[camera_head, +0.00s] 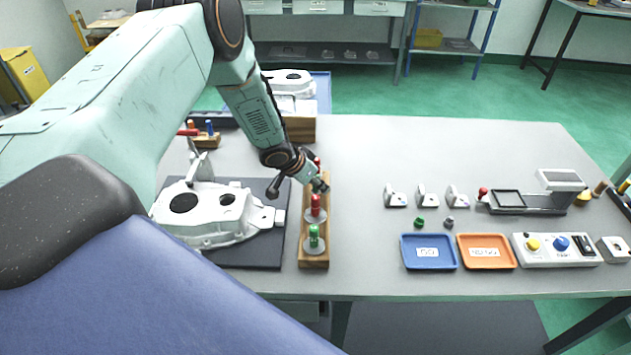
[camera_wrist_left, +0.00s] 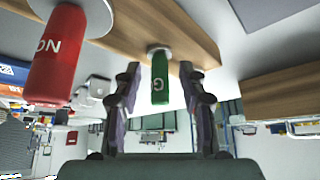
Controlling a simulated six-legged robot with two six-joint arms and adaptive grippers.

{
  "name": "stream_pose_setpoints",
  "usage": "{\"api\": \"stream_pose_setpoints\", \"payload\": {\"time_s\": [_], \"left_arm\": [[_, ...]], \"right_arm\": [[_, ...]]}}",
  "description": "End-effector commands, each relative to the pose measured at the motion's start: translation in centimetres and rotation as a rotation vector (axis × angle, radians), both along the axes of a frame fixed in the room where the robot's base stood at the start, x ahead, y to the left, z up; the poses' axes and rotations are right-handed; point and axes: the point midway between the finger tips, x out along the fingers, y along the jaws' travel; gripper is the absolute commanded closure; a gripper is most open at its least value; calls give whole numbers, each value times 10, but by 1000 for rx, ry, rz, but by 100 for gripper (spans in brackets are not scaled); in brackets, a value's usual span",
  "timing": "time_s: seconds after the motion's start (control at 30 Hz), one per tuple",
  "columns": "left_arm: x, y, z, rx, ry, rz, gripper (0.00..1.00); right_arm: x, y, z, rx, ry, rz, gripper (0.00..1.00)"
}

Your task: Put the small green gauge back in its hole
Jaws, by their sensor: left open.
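A small green gauge (camera_wrist_left: 160,78) with a pale flange shows between the fingers of my left gripper in the left wrist view, which is upside down. Its flange shows against the wooden rack (camera_wrist_left: 190,32); I cannot tell whether it is seated in a hole. My left gripper (camera_head: 321,187) is open, its fingers either side of the green handle with gaps. In the head view it is over the far part of the rack (camera_head: 314,262), and hides the small green gauge. A larger green gauge (camera_head: 314,238) and a red gauge (camera_head: 316,207) stand nearer in the rack.
Another red handle (camera_head: 317,162) shows behind my gripper. A white casting (camera_head: 215,226) lies on a dark mat left of the rack. Blue (camera_head: 429,265) and orange (camera_head: 486,265) trays are to the right. The tabletop between rack and trays is clear.

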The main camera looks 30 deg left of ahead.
Motion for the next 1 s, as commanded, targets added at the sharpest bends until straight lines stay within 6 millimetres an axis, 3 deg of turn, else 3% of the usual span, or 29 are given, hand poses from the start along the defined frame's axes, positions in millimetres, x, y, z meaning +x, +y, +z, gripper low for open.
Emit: {"api": "stream_pose_setpoints", "payload": {"time_s": [0.17,0.6,1.0], "left_arm": [[-3,2,7,0,-2,4,59],[-33,9,53,-1,-3,4,59],[-40,10,64,0,0,0,59]], "right_arm": [[0,0,0,0,0,0,60],[0,0,0,0,0,0,60],[0,0,0,0,0,0,60]]}}
